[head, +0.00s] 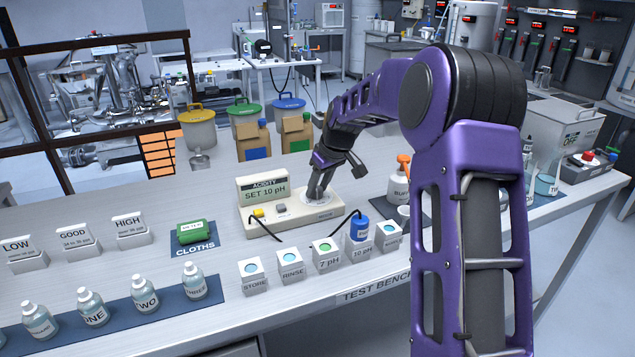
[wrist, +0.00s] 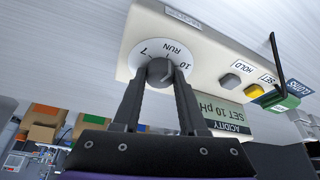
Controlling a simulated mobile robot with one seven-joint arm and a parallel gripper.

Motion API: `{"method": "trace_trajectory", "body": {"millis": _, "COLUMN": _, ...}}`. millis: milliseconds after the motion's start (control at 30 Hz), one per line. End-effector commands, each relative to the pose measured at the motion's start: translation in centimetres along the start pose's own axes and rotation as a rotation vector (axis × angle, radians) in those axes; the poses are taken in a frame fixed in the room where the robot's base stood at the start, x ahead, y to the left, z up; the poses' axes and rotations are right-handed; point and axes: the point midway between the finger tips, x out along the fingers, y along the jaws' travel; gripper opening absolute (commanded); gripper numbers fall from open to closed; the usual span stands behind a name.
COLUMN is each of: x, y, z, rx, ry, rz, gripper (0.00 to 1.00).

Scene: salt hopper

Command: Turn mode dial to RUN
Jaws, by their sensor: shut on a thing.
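The cream acidity meter (head: 290,218) stands on the bench, and its display (head: 264,190) reads "ACIDITY SET 10 pH". Its mode dial is a white disc (wrist: 137,66) marked 7, 10 and RUN, with a dark round knob (wrist: 159,71) in the middle. My gripper (head: 317,195) reaches down to the dial from above. In the wrist view its two fingers (wrist: 160,80) are shut on the knob, one on each side. The knob's pointer is too small to read surely. A yellow SET button (wrist: 254,90) and a grey HOLD button (wrist: 229,81) lie beside the dial.
Labelled cups, including a 7 pH cup (head: 325,254), line the front. A blue-capped probe (head: 359,230) stands at the 10 pH cup. A green cloth pack (head: 195,233) lies left. An orange-topped bottle (head: 402,180) stands close right of the meter.

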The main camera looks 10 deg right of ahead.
Motion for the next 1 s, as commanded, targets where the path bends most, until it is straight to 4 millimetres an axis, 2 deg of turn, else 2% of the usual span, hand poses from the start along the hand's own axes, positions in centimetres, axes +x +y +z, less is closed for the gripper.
{"method": "trace_trajectory", "body": {"millis": 433, "x": -0.05, "y": 0.18, "z": -0.02, "rx": -0.214, "ry": -0.001, "rz": -0.089, "gripper": 0.0}}
{"method": "trace_trajectory", "body": {"millis": 1000, "x": 0.02, "y": 0.23, "z": 0.01, "rx": -0.246, "ry": -0.002, "rz": -0.1, "gripper": 0.0}}
